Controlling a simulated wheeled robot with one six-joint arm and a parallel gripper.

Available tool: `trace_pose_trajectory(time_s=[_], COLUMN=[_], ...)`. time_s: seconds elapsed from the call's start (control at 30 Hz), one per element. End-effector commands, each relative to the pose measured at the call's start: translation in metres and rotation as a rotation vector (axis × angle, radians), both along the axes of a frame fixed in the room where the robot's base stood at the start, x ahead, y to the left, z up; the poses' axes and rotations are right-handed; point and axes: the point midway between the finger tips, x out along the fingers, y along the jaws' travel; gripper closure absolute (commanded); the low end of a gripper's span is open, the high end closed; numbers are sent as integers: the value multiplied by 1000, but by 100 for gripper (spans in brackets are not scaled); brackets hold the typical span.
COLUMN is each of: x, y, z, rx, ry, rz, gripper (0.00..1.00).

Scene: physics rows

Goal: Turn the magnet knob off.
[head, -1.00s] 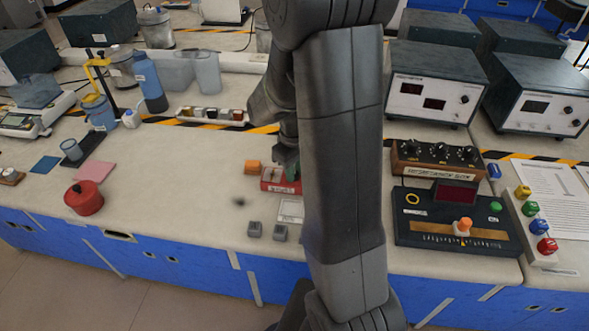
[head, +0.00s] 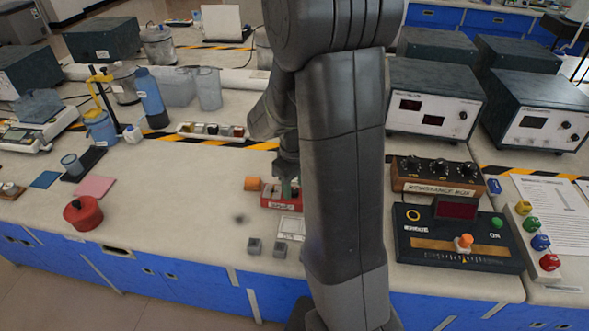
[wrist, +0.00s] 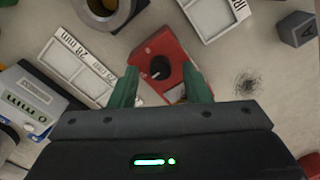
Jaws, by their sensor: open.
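The magnet box is a small red block; its black round knob (wrist: 160,68) with a white pointer mark shows in the wrist view. In the head view the red box (head: 281,203) sits on the bench, partly hidden by my gripper and arm. My gripper (wrist: 162,90) has green fingers spread apart, one on each side of the near part of the red box, with nothing between them but the box below. I cannot tell whether the fingers touch the box. In the head view my gripper (head: 288,188) is over the box.
White labelled trays (wrist: 75,66) lie close on both sides of the box. A grey ring-shaped part (wrist: 104,12) and a grey block (wrist: 297,29) are nearby. A black control panel (head: 458,255) is to the right.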

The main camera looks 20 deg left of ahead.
Motion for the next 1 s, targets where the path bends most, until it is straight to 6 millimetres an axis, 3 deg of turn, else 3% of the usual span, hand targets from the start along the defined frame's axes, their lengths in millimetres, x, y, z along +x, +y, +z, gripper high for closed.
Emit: trace_pose_trajectory(time_s=[0.4,0.6,1.0], x=[1,1,0], y=[1,1,0], z=[89,120,132], rx=[4,2,0], ry=[-4,-3,0], rz=[0,0,0], gripper=[57,57,57])
